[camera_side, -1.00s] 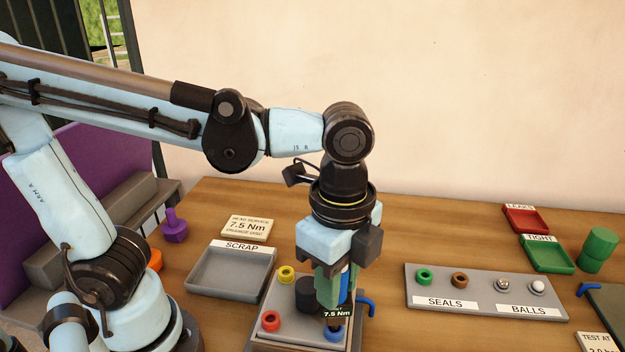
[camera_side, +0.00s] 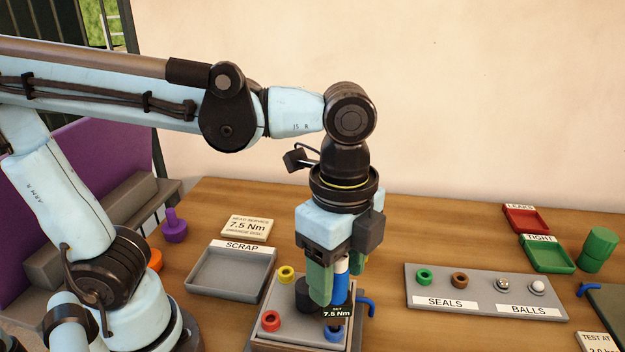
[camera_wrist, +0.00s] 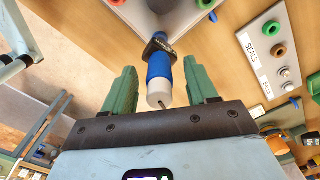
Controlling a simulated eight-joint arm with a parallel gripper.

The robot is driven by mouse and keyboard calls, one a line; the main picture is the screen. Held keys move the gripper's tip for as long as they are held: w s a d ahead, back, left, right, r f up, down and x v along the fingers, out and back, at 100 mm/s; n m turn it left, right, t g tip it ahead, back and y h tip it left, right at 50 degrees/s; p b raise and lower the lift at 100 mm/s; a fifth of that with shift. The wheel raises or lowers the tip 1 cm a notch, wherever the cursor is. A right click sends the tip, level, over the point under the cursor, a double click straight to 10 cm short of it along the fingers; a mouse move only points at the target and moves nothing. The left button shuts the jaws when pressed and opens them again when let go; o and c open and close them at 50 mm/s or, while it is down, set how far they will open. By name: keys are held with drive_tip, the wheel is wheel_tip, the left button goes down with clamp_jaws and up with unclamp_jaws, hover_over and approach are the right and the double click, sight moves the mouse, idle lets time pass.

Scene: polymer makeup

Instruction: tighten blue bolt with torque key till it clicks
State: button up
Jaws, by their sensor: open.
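The torque key (camera_side: 342,284) has a blue grip, a white top end and a dark band marked 7.5 Nm. It stands about upright over the blue bolt (camera_side: 333,335) at the front right of the grey block (camera_side: 288,335); the exact seat of its tip is hard to see. My gripper (camera_side: 338,284) is open, with its green fingers around the upper part of the key. In the wrist view the key (camera_wrist: 159,66) lies between the fingers, with a visible gap on each side.
On the block are a red bolt (camera_side: 271,321), a yellow bolt (camera_side: 286,275) and a dark cylinder (camera_side: 304,294). A blue bent handle (camera_side: 366,305) sticks out at its right. The scrap tray (camera_side: 232,273) is left; the seals and balls tray (camera_side: 485,302) is right.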

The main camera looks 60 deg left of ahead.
wheel_tip(320, 180, up, 10)
drive_tip(key=shift+w+d+f+n+t+h, duration=0.1)
drive_tip(key=shift+f+n+t+h, duration=0.4)
drive_tip(key=shift+f+n, duration=1.1)
drive_tip(key=shift+w+d+f+n+t+h, duration=0.1)
drive_tip(key=shift+f+n+t+h, duration=0.5)
drive_tip(key=shift+f, duration=1.8)
drive_tip(key=shift+w+d+f+n+t+h, duration=0.1)
drive_tip(key=shift+f+n+t+h, duration=0.35)
drive_tip(key=shift+f+n, duration=1.2)
drive_tip(key=shift+f+m, duration=0.35)
drive_tip(key=shift+f, duration=0.05)
clamp_jaws()
drive_tip(key=shift+m+h, duration=0.25)
drive_tip(key=shift+m, duration=0.65)
